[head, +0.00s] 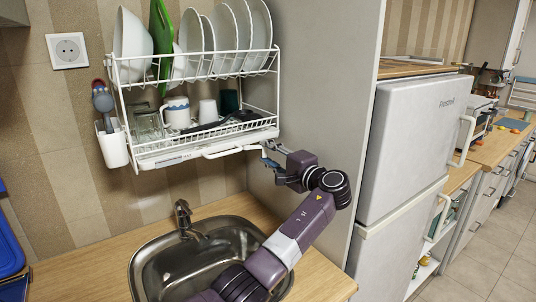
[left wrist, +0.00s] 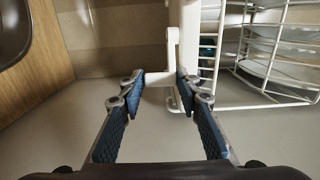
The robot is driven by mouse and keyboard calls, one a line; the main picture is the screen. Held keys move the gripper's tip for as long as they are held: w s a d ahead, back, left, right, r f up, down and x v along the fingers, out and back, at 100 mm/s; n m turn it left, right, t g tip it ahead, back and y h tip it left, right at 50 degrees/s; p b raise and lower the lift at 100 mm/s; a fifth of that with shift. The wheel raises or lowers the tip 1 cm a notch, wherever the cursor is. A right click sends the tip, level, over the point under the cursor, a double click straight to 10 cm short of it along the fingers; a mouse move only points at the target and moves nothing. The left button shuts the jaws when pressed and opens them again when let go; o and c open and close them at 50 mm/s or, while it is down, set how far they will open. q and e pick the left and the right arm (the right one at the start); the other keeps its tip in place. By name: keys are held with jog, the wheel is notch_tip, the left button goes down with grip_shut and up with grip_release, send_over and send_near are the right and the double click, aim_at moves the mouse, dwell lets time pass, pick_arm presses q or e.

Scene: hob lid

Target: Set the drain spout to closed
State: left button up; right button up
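The spout's outlet is not clearly visible. My right gripper is not in view.
Plates, a green board and cups fill the rack. The steel sink (head: 150,265) and tap (head: 184,220) are below, under my left arm. A grey side panel (head: 318,90) and the white fridge (head: 408,150) stand close on the right.

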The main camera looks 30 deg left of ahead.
pick_arm(q)
jog(key=shift+o, duration=1.4)
jog(key=v, duration=1.2)
